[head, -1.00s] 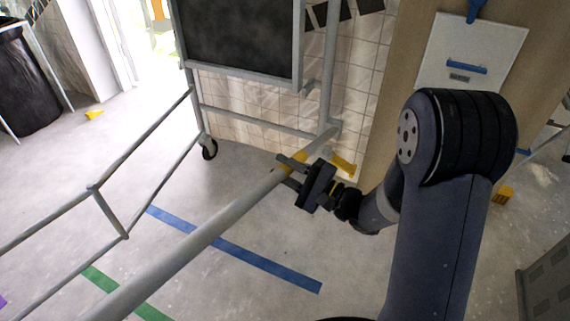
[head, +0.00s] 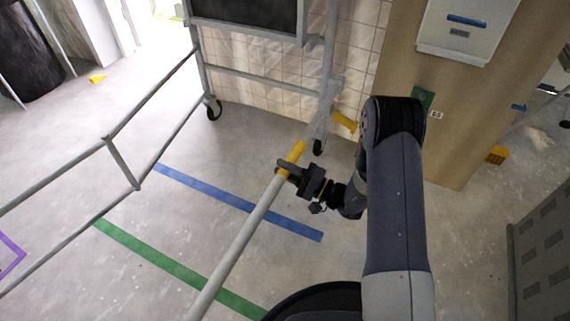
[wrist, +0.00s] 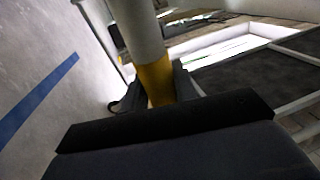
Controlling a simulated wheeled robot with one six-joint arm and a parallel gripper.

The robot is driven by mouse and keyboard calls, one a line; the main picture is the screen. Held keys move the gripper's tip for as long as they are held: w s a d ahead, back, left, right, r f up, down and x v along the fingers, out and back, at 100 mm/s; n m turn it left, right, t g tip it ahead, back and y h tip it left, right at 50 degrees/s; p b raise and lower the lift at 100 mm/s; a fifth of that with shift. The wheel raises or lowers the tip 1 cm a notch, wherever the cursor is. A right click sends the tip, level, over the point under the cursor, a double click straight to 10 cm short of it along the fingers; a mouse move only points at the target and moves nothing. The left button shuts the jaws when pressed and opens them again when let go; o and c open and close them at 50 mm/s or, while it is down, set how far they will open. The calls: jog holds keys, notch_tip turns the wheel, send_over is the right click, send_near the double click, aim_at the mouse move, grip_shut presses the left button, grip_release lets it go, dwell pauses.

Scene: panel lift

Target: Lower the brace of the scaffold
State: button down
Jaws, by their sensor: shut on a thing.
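The brace (head: 250,221) is a long grey tube with a yellow band (head: 296,151) near its far end. It runs from the bottom of the head view up toward the scaffold frame (head: 328,85). My gripper (head: 287,170) is shut on the brace at the lower edge of the yellow band. In the wrist view the grey tube (wrist: 138,30) and its yellow part (wrist: 156,80) pass between my fingers. The fingers partly hide the yellow part there.
Grey scaffold rails (head: 108,140) stand at left, with a caster wheel (head: 214,110). A dark panel (head: 250,12) hangs in the frame at the top. A wooden wall (head: 400,110) is at right. The floor with blue (head: 235,202) and green (head: 165,265) tape is open.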

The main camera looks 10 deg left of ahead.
jog(key=shift+s+f, duration=0.1)
jog(key=shift+f, duration=0.4)
jog(key=c, duration=1.1)
grip_release()
jog(key=shift+c, duration=0.2)
jog(key=shift+d, duration=0.1)
jog(key=shift+d, duration=0.3)
jog(key=p+v, duration=0.2)
jog(key=v, duration=0.8)
jog(key=shift+p, duration=0.4)
